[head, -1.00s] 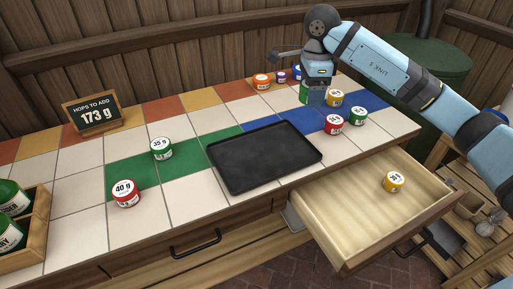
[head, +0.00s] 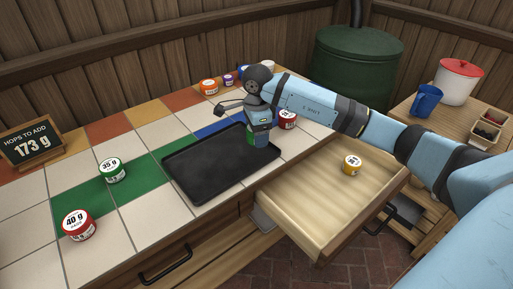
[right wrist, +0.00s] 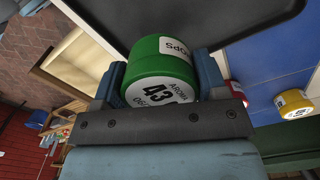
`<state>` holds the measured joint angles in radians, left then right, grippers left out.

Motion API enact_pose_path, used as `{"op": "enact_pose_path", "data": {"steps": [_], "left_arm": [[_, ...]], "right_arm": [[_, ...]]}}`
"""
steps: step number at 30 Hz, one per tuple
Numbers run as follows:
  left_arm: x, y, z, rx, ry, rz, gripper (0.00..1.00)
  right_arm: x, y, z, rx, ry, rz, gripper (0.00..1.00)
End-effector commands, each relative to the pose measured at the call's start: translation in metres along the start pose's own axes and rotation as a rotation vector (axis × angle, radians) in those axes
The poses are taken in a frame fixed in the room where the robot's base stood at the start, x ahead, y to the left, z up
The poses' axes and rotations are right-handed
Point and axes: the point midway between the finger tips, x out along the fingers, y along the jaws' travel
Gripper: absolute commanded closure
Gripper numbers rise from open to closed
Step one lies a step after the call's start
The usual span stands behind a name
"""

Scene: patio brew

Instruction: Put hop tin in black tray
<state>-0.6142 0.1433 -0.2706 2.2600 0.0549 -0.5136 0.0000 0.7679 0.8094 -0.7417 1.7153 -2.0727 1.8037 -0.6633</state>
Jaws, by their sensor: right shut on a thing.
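My right gripper (head: 262,138) is shut on a green hop tin (head: 250,138) at the right end of the black tray (head: 210,172). In the right wrist view the tin (right wrist: 160,62) sits between both fingers, and its white label reads 43. The dark tray (right wrist: 225,18) shows beyond it there. The gripper partly hides the tin in the head view, and I cannot tell whether the tin touches the tray. The tray's visible surface is empty. My left gripper is not in view.
A green 35 g tin (head: 111,170) and a red 40 g tin (head: 78,225) stand left of the tray. A red tin (head: 288,119) stands behind the gripper. The open drawer (head: 310,200) holds a yellow tin (head: 352,165). A sign (head: 32,142) reads 173 g.

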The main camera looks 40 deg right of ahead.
Motion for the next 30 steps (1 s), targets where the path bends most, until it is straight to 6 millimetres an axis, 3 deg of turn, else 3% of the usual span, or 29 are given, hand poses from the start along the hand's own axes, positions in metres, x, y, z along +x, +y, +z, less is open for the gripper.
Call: {"op": "enact_pose_path", "data": {"steps": [5, 12, 18, 25, 26, 27, 30], "left_arm": [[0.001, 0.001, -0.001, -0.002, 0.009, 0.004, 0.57], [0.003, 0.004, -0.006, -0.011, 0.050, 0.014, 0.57], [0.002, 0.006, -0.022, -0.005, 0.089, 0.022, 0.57], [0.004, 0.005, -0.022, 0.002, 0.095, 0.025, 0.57], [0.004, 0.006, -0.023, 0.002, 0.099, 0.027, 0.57], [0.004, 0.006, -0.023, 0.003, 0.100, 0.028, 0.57], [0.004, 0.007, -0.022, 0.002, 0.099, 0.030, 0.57]], "right_arm": [[0.012, 0.000, 0.000, 0.000, -0.002, 0.000, 0.58], [0.046, 0.000, 0.000, 0.001, -0.001, 0.001, 0.58], [0.048, -0.001, 0.000, 0.000, -0.001, -0.002, 0.58], [0.052, 0.000, 0.000, 0.000, -0.001, -0.001, 0.58], [0.052, 0.000, 0.000, 0.000, -0.001, -0.001, 0.29], [0.051, 0.000, 0.000, 0.001, -0.001, -0.001, 0.23], [0.051, 0.000, 0.000, 0.000, -0.001, -0.001, 0.23]]}}
